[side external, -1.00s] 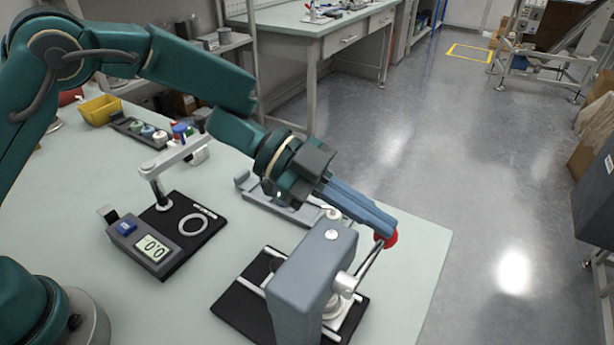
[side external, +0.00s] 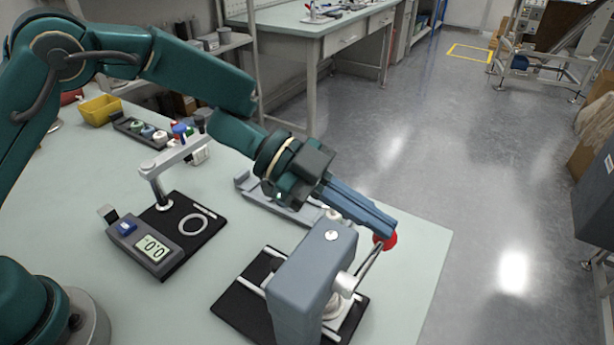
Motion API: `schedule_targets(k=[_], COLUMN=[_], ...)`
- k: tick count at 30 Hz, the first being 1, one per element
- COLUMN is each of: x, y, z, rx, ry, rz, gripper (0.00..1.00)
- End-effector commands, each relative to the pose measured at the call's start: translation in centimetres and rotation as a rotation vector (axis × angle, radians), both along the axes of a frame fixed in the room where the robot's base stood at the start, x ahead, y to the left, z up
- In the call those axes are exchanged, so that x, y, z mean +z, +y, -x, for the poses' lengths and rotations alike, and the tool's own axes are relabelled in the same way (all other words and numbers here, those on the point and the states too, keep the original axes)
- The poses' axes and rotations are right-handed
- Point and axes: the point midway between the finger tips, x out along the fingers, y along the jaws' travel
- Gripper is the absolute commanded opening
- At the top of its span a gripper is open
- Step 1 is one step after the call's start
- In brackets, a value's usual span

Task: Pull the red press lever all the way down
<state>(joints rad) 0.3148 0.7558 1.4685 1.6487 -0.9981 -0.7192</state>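The press (side external: 300,283) is a grey upright body on a black base plate near the front of the table. Its lever (side external: 369,262) is a metal rod that slants up to the right and ends in a red ball knob (side external: 389,241). My gripper (side external: 387,230) reaches over the press from the upper left, with its blue fingers at the knob. The fingers look close together and cover the upper left part of the knob. I cannot tell whether they are closed on it or only touch it.
A device with a digital display (side external: 153,247) stands left of the press. A grey tray (side external: 275,205) lies behind the press, under my arm. A yellow bin (side external: 100,110) and a rack of coloured caps (side external: 148,131) are at the back left. The table's right edge is close to the knob.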

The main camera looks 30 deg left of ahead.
Motion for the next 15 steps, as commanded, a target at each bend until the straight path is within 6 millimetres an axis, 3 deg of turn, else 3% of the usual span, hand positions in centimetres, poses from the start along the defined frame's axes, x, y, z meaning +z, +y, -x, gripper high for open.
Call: schedule_targets(k=[5, 11, 15], x=[0.8, 4.3, 5.4], y=[-0.1, -0.7, 2.9], z=[0.1, 0.9, 0.9], rx=[0.0, -0.003, 0.008], ry=[-0.003, -0.008, -0.002], rz=[-0.002, 0.001, -0.001], gripper=[0.0, 0.0, 0.0])
